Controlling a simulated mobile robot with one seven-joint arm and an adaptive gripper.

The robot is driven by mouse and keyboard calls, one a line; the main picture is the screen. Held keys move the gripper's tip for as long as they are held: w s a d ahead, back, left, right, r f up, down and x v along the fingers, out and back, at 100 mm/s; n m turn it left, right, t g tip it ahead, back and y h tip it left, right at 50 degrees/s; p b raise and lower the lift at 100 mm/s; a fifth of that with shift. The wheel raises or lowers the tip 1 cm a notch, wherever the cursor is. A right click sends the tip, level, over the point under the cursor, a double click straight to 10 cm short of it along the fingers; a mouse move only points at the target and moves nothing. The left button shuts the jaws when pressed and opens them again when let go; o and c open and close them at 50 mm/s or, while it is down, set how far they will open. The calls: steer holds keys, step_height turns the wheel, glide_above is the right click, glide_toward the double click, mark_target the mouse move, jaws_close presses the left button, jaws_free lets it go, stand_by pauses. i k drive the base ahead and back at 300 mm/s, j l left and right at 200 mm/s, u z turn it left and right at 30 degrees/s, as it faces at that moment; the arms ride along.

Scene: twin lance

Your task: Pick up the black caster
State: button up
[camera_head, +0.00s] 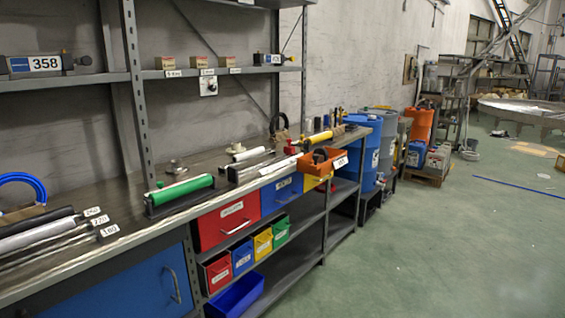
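I cannot make out a black caster for certain. A small dark object (320,156) lies in or just behind the orange bin (341,155) at the far right part of the workbench (128,216). It is too small to identify. A dark ring-like thing (278,122) stands on the bench behind a metal block. My gripper is not in view.
A green roller (181,191) lies on the bench front, with dark and white rods (40,235) at left. Red (228,218) and blue (282,191) drawers sit below. Shelves hang above. Blue barrels (361,150) stand past the bench. The green floor at right is mostly clear.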

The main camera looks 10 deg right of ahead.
mark_target(323, 153)
steer(key=i+l+z, duration=0.2)
steer(key=i+l, duration=0.25)
steer(key=i+l+z, duration=0.2)
steer(key=i+l, duration=0.15)
steer(key=i, duration=0.2)
steer(key=i+l+z, duration=0.2)
steer(key=i, duration=0.3)
steer(key=i+l+z, duration=0.2)
steer(key=i, duration=0.35)
steer(key=i+l+z, duration=0.2)
steer(key=i, duration=0.35)
